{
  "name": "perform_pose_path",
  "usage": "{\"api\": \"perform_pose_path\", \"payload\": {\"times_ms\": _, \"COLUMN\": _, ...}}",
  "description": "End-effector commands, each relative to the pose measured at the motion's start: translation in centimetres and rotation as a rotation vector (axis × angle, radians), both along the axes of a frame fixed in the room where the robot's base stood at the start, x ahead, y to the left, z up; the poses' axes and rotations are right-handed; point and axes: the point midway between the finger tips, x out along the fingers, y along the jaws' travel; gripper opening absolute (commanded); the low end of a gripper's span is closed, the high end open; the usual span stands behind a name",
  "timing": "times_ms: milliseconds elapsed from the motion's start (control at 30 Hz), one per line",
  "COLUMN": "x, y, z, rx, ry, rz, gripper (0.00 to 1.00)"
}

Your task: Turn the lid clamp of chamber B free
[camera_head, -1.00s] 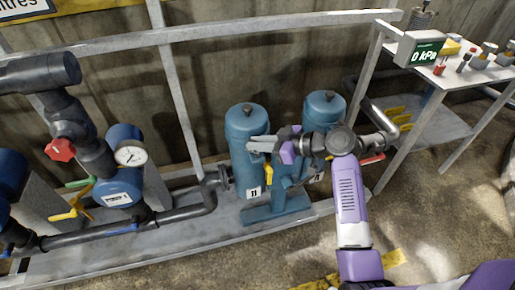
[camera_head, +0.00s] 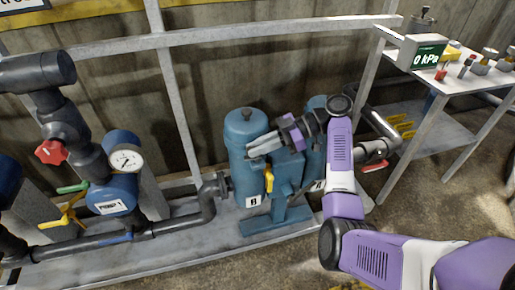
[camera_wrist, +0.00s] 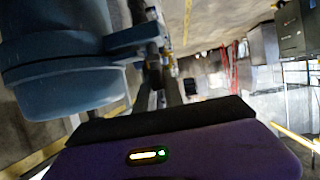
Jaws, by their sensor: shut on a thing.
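Chamber B (camera_head: 240,165) is a blue upright cylinder with a dark knob on its lid and a plate marked B. My gripper (camera_head: 256,149) is at the front right of its upper part, with grey fingers reaching in from the right, shut on what seems to be the lid clamp. The fingers hide the clamp, so its angle cannot be told. In the wrist view, the blue chamber (camera_wrist: 60,60) fills the upper left, and the dark fingers (camera_wrist: 157,85) reach up beside a blue bracket on it.
A second blue cylinder (camera_head: 316,110) stands behind my arm. A yellow handle (camera_head: 268,178) hangs just below my gripper. Pipes with a gauge (camera_head: 126,159) and a red valve knob (camera_head: 51,151) are at left. A display (camera_head: 424,55) reads 0 kPa at upper right.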

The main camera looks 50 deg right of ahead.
Motion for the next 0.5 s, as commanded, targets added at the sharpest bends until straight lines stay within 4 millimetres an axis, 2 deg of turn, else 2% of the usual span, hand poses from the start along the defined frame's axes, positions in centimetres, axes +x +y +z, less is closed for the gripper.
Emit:
{"api": "perform_pose_path", "payload": {"times_ms": 433, "x": -0.04, "y": 0.02, "z": -0.27, "rx": -0.001, "ry": 0.006, "rz": 0.007, "gripper": 0.0}}
{"api": "perform_pose_path", "payload": {"times_ms": 467, "x": -0.04, "y": 0.02, "z": -0.27, "rx": -0.001, "ry": 0.006, "rz": 0.007, "gripper": 0.19}}
{"api": "perform_pose_path", "payload": {"times_ms": 500, "x": -0.04, "y": 0.02, "z": -0.27, "rx": -0.001, "ry": 0.006, "rz": 0.007, "gripper": 0.26}}
